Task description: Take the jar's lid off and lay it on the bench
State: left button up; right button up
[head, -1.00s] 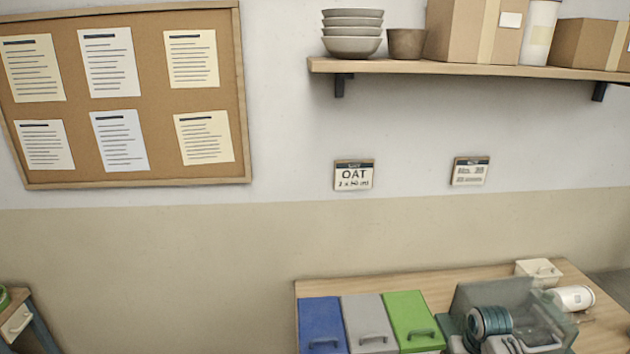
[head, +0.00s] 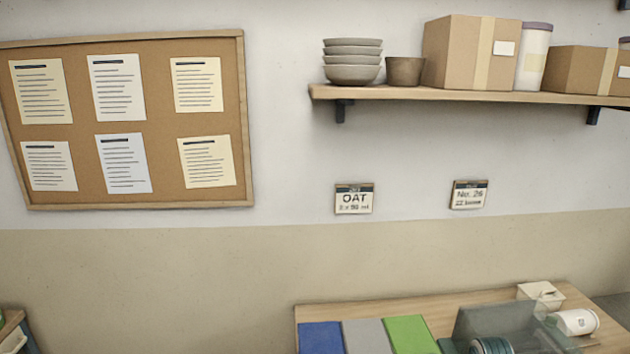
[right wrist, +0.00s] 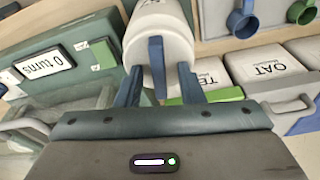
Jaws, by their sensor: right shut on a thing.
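In the right wrist view, my right gripper (right wrist: 160,88) has blue fingers closed around a white rounded container (right wrist: 165,42). One finger covers part of its front, and its far end runs to the top edge. I cannot tell from this view whether the fingers hold the jar's body or its lid. In the head view, a white cylinder with a dark mark (head: 577,322) lies on its side at the right end of the bench (head: 440,306). I cannot tell if it is the same thing. My left gripper is not in view.
Blue (head: 321,338), grey (head: 368,337) and green (head: 410,334) lids line the bench's left part. A translucent cover (head: 495,320) and a white box (head: 541,294) are to their right. The wrist view shows a "0 turns" display (right wrist: 46,65), labelled containers (right wrist: 262,68) and mugs (right wrist: 243,20).

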jog(key=shift+s+a+f, duration=0.2)
jog(key=shift+s+f, duration=0.3)
jog(key=shift+f, duration=0.35)
jog(key=shift+c, duration=0.5)
jog(key=shift+r+n+p, duration=0.15)
jog(key=shift+n+p, duration=0.25)
jog(key=shift+n, duration=0.3)
grip_shut()
jog(key=n, duration=0.2)
jog(key=shift+n+y, duration=0.3)
jog(key=shift+n, duration=0.1)
jog(key=shift+w+d+r, duration=0.2)
jog(key=shift+w+r, duration=0.05)
jog(key=shift+r, duration=0.35)
jog(key=shift+w+d+r, duration=0.15)
jog(key=shift+w+r, duration=0.05)
jog(key=shift+r, duration=0.4)
jog(key=shift+w+r, duration=0.1)
jog(key=shift+r, duration=1.7)
